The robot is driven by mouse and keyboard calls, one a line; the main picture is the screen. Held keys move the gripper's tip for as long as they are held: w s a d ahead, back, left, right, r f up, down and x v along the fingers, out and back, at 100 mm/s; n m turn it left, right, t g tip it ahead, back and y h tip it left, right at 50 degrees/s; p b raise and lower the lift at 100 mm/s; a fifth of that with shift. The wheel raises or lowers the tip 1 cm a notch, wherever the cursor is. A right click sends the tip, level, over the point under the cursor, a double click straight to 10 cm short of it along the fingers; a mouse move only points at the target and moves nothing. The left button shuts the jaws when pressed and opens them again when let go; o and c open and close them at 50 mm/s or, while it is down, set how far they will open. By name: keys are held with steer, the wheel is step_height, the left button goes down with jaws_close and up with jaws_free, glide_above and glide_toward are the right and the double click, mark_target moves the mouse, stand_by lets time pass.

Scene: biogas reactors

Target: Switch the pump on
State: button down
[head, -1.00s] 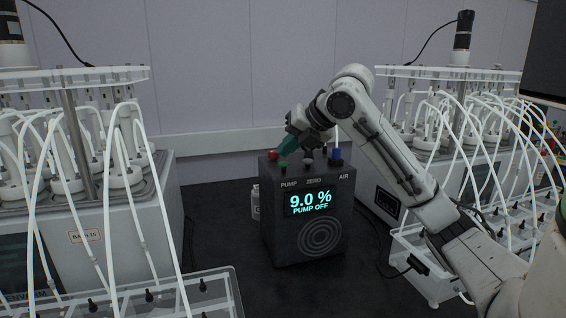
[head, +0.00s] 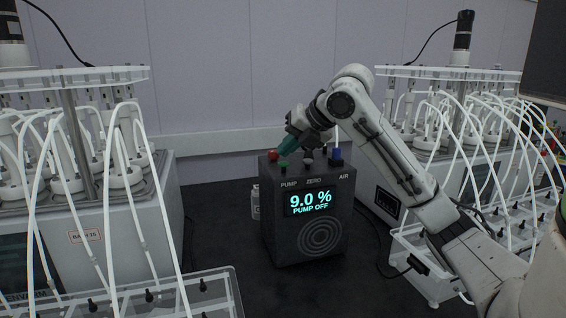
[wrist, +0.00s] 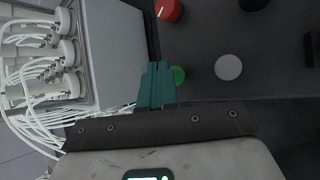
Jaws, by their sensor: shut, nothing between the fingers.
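The dark pump unit (head: 275,232) stands on the dark bench in the middle of the head view. Its screen (head: 311,202) reads 9.0 % and PUMP OFF. The green button (head: 283,165) is on its top above the label PUMP; in the wrist view the green button (wrist: 179,75) is partly behind the fingers. My gripper (head: 285,149) is shut and empty, its teal fingers a little above the green button. The fingers (wrist: 158,68) also show in the wrist view, beside the button. I cannot tell whether they touch it.
A red knob (head: 273,155) is behind the green button. A pale button (wrist: 228,67) lies beside it in the wrist view. Reactor racks with white tubes (head: 118,222) stand left and right.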

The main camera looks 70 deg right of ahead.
mark_target(288, 163)
steer(key=shift+f, duration=0.15)
steer(key=shift+f+b, duration=0.25)
steer(key=shift+b, duration=0.1)
steer(key=shift+f+b, duration=0.4)
steer(key=shift+f, duration=0.15)
stand_by(0.6)
steer(key=shift+r, duration=0.1)
steer(key=shift+r+p, duration=0.7)
steer(key=shift+r, duration=0.2)
steer(key=shift+r, duration=0.1)
step_height(288, 163, up, 6)
steer(key=p, duration=0.4)
stand_by(2.1)
